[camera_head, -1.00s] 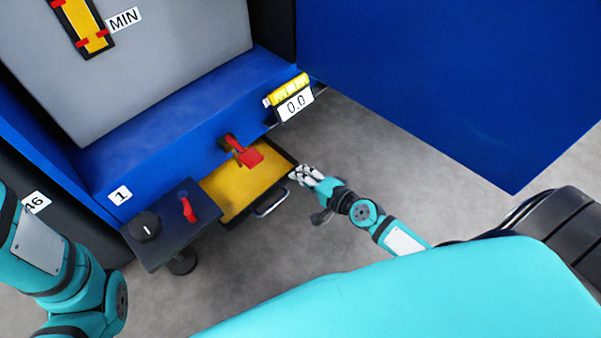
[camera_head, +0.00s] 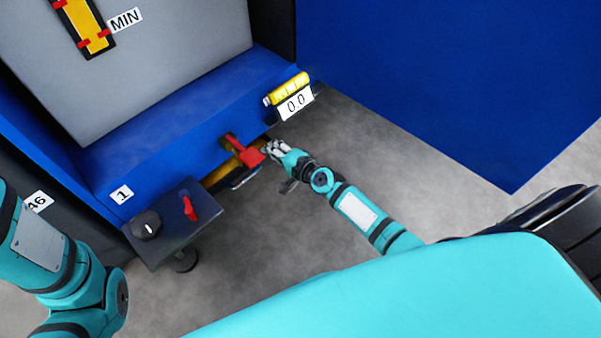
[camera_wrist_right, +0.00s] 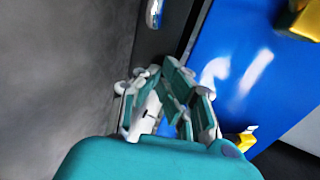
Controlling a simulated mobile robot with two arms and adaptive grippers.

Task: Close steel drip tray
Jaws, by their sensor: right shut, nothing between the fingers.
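The drip tray (camera_head: 222,173) shows in the head view as a short strip of yellow inside with a dark front, mostly under the blue machine body. Its silver handle (camera_head: 243,180) is on the front, and part of it also shows at the top of the right wrist view (camera_wrist_right: 154,14). My right gripper (camera_head: 268,148) is shut and empty at the right end of the tray front, close beside the red lever. In the right wrist view its fingers (camera_wrist_right: 165,85) are at the dark tray front; contact is hard to tell. My left gripper is out of view; only my left arm shows.
A red lever (camera_head: 250,155) hangs over the tray. A dark control box (camera_head: 175,232) with a black knob and red switch juts out at the left. A yellow counter reading 0.0 (camera_head: 295,104) is above right. A large blue panel (camera_head: 440,80) stands right; grey floor is clear below.

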